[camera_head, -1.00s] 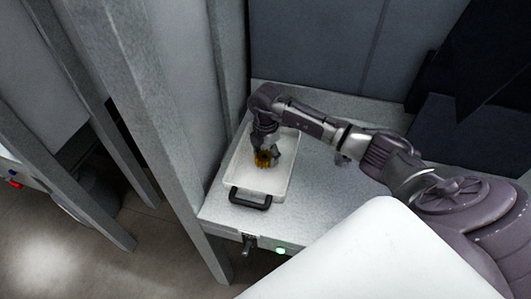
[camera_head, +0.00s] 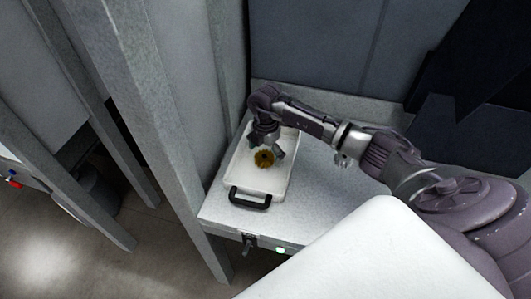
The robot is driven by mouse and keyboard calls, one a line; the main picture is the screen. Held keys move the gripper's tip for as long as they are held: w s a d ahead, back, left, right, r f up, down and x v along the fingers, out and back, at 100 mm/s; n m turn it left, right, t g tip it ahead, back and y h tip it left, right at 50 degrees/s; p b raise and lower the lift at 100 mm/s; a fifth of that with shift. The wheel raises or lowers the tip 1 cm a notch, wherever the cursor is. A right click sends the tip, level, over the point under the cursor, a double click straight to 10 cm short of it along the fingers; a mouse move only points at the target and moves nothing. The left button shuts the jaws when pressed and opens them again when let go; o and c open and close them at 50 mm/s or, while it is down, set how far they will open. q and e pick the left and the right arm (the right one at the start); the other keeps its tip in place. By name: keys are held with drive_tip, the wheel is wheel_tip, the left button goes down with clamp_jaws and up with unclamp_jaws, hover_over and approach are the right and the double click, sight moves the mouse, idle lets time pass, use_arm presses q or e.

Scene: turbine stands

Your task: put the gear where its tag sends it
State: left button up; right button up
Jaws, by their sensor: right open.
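The gear (camera_head: 264,159) is small, yellow-brown and toothed, with a dark centre hole. It is at the white tray (camera_head: 238,184), which has a black handle (camera_head: 250,199) on its near side. My right gripper (camera_head: 267,150) is open just above and around the gear, with its fingers apart. Whether the gear rests on the tray floor is hard to tell. No tag can be read from here. My left gripper is not in view.
The tray stands on a grey bench (camera_head: 310,205) with a green light (camera_head: 281,250) on its front edge. A grey upright post (camera_head: 165,130) stands close on the left. The bench right of the tray is clear below my arm.

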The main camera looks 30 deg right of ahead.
sight(266, 155)
drive_tip(key=shift+r+p, duration=2.55)
drive_tip(key=shift+r, duration=0.85)
